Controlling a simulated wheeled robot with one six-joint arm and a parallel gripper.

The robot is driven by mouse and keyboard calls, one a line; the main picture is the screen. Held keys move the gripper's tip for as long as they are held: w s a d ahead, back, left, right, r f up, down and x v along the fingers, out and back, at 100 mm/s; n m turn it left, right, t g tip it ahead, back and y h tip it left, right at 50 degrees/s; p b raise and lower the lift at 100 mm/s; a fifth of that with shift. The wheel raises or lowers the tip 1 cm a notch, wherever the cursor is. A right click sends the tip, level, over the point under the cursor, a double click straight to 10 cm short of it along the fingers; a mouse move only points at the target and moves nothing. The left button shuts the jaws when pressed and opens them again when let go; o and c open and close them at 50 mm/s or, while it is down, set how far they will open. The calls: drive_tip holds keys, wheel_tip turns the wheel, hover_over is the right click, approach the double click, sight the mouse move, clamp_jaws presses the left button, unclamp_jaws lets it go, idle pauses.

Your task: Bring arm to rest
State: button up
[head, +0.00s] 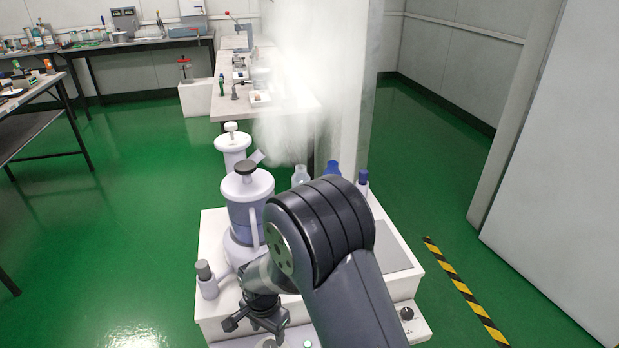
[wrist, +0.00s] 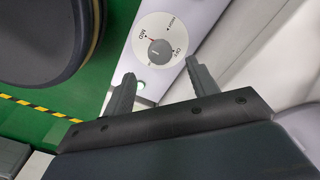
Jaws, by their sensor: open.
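My arm reaches over a white bench unit (head: 215,225) in the head view and bends down on its near side. My gripper (head: 262,318) hangs low in front of the unit, with its fingers apart. In the wrist view my gripper (wrist: 160,72) is open and nothing is between its fingers. A grey knob (wrist: 160,52) on a round white dial (wrist: 145,35) lies just beyond the fingertips. A red mark shows by the knob on the MID side. The gap between fingers and knob is hard to judge.
White vessels with dark or white caps (head: 247,185) stand close to my arm. Blue-capped bottles (head: 362,184) stand behind it. A pale hazy column (head: 310,80) rises beyond. Benches stand at the left and back. Green floor (head: 150,220) is clear at the left; striped tape (head: 465,290) lies right.

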sight(270, 345)
wheel_tip(270, 345, down, 6)
drive_tip(key=shift+b, duration=0.75)
drive_tip(key=shift+f, duration=0.2)
drive_tip(key=n, duration=0.4)
drive_tip(key=shift+r, duration=0.15)
drive_tip(key=n, duration=0.9)
drive_tip(key=shift+b, duration=0.3)
drive_tip(key=n, duration=0.4)
drive_tip(key=shift+n, duration=0.4)
wheel_tip(270, 345, up, 5)
drive_tip(key=shift+f+p, duration=0.1)
drive_tip(key=shift+p, duration=0.5)
